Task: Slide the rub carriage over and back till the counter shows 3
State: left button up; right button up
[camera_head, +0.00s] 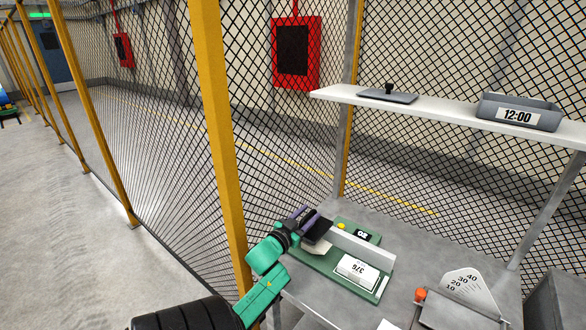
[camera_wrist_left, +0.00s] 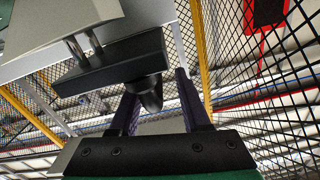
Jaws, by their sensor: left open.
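A green board (camera_head: 335,262) lies on the grey bench with a pale upright rail (camera_head: 361,247) along it. The dark rub carriage (camera_head: 318,231) is at the rail's left end, partly hidden by my gripper. In the left wrist view the dark carriage block (camera_wrist_left: 110,64) has a black knob (camera_wrist_left: 151,92) and two metal rods. A small black counter (camera_head: 361,234) is behind the rail; its digits are tilted and too small to read surely. My left gripper (camera_head: 303,215) is open at the carriage; its purple fingers (camera_wrist_left: 157,103) stand either side of the knob, contact unclear. My right gripper is not in view.
A white block with printed digits (camera_head: 357,270) sits on the board's front. A scale plate (camera_head: 464,285) and red knob (camera_head: 420,293) stand to the right. A white shelf (camera_head: 450,118) above holds a grey tray (camera_head: 519,112). A yellow post (camera_head: 215,150) and mesh fence border the bench.

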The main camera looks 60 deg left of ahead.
pick_arm(q)
jog(key=v, duration=1.2)
jog(key=shift+b, duration=0.45)
jog(key=shift+f, duration=0.1)
